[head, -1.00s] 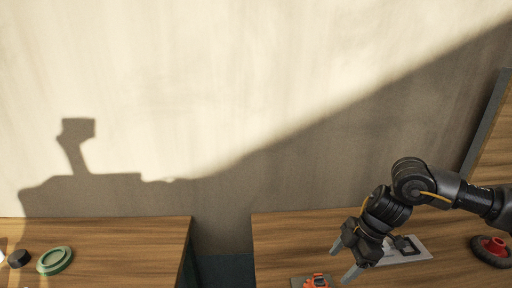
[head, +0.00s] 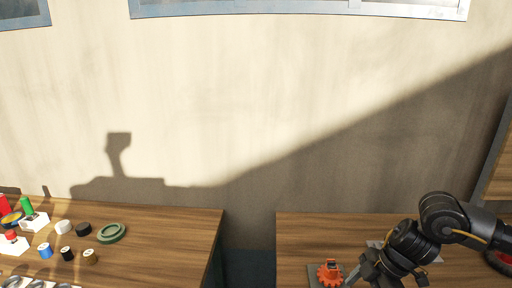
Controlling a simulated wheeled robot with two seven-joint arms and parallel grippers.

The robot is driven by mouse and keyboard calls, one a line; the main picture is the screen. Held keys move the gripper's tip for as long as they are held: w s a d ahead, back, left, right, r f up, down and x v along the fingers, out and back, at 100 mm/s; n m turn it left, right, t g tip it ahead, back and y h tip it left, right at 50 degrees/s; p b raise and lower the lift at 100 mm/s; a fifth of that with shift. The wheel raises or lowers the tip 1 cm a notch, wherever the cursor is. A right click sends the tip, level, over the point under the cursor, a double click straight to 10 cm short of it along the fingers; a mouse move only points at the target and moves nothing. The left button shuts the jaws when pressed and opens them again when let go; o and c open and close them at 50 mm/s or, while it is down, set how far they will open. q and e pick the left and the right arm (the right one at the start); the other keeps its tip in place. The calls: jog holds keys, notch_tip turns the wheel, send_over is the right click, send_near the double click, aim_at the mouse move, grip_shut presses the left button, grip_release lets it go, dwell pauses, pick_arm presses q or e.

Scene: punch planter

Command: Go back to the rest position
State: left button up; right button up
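My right gripper (head: 384,282) comes in from the right, low over the right wooden table (head: 300,235). Its fingers point down and are partly cut off by the bottom edge, one of them close beside an orange part (head: 330,272). The fingers look spread, and no object shows between them. My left gripper is not in view.
The left table (head: 165,226) carries a green ring (head: 112,233), several small spools and caps, and white blocks with red and green parts. A gap (head: 249,262) separates the tables. A red and black wheel (head: 499,259) lies at the right edge, partly behind my arm. A wall stands behind.

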jog(key=s+a+f+m+t+y, duration=0.2)
jog(key=a+t+y, duration=0.45)
jog(key=a, duration=1.55)
jog(key=s+d+f+m+g+h, duration=0.2)
jog(key=s+d+f+m+h, duration=0.5)
jog(key=s+d, duration=0.4)
jog(key=s+d+f+m+g+h, duration=0.2)
jog(key=s+d+f+m+h, duration=0.2)
jog(key=s+d+f+m, duration=0.5)
notch_tip(320, 180, down, 25)
jog(key=s+d+n, duration=0.1)
jog(key=s+n, duration=0.1)
jog(key=s+d+f+g, duration=0.2)
jog(key=s+d+f, duration=0.1)
jog(key=s+f, duration=1.4)
jog(key=shift+d+f+b, duration=0.15)
jog(key=shift+d+b, duration=0.05)
jog(key=shift+b, duration=0.2)
